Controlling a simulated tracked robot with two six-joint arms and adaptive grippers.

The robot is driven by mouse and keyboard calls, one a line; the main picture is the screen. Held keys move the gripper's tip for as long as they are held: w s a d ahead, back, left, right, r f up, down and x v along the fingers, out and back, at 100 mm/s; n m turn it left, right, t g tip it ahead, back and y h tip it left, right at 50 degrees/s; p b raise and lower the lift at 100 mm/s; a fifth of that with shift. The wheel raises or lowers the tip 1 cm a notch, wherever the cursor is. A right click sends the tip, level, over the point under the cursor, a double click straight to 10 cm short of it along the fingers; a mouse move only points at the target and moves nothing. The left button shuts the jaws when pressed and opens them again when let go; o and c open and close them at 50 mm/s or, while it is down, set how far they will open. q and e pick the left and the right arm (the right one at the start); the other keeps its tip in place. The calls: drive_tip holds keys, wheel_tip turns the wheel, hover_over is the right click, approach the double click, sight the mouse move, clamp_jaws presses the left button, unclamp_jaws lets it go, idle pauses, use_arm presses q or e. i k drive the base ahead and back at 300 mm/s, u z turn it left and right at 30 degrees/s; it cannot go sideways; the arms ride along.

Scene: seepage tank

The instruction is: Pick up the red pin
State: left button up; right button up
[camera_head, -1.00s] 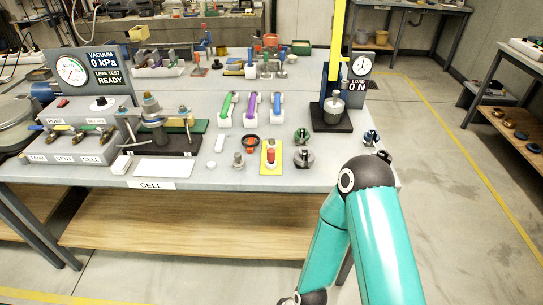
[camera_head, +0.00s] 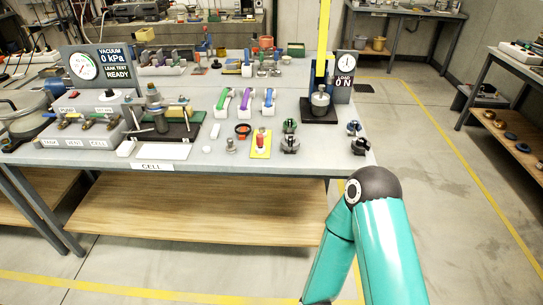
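The red pin (camera_head: 261,140) stands upright on a small yellow plate (camera_head: 254,154) near the front edge of the grey bench. A pale tip shows at its top. My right arm comes in at the lower right, in front of the bench's right end, with its elbow bent and its forearm hanging down out of the picture. The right gripper is out of view. My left arm and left gripper are also out of view. Nothing covers the red pin.
A small metal fitting (camera_head: 231,145) stands left of the plate, and a dark fitting (camera_head: 290,145) stands close on its right. Green, purple and blue handles lie behind. A load stand (camera_head: 319,108) is at the back right. A wooden shelf (camera_head: 200,212) runs below the bench.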

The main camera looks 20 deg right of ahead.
sight(260, 137)
drive_tip(key=k, duration=0.8)
drive_tip(key=u, duration=0.25)
drive_tip(key=i, duration=2)
drive_tip(key=z, duration=0.7)
